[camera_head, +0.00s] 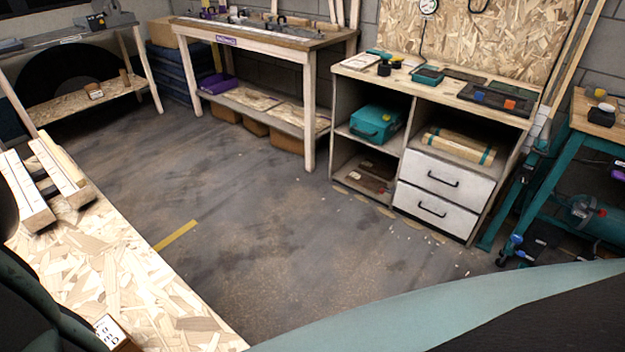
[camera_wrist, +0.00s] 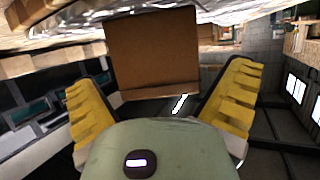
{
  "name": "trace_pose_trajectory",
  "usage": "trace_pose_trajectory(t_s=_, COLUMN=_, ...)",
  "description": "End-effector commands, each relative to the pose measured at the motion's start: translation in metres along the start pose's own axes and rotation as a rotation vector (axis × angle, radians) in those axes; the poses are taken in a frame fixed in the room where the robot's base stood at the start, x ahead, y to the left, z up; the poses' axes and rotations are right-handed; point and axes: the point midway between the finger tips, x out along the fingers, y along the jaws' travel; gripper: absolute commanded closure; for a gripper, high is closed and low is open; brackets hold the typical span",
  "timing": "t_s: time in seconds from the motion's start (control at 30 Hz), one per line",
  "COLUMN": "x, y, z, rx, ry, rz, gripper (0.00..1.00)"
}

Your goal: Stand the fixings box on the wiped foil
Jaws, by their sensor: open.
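A plain brown box (camera_wrist: 153,58), which I take to be the fixings box, is between the spread yellow fingers of my gripper (camera_wrist: 172,68) in the wrist view. My gripper is open, with visible gaps on both sides of the box. The wrist picture looks upside down. Crinkled silver foil (camera_wrist: 70,27) runs along its top, and the box's edge there meets the foil, so it appears to stand on it. The exact contact is hard to see. Neither the foil nor my gripper is clear in the head view.
In the head view, a small box with a white label (camera_head: 115,333) sits on a chipboard top (camera_head: 95,265), beside wooden blocks (camera_head: 60,170). A cabinet (camera_head: 437,190) and a workbench (camera_head: 262,42) stand at the back. The floor (camera_head: 260,200) between is clear.

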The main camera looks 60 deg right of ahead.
Motion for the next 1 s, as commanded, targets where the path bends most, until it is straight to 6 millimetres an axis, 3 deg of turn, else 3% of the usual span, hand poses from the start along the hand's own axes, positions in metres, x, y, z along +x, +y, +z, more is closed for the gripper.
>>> trace_pose_trajectory(t_s=0.63, x=-0.087, y=0.003, z=0.002, rx=0.003, ry=-0.001, rz=0.01, gripper=0.0)
trace_pose_trajectory(t_s=1.0, x=-0.107, y=0.001, z=0.0, rx=-0.001, ry=0.0, rz=0.005, gripper=0.0)
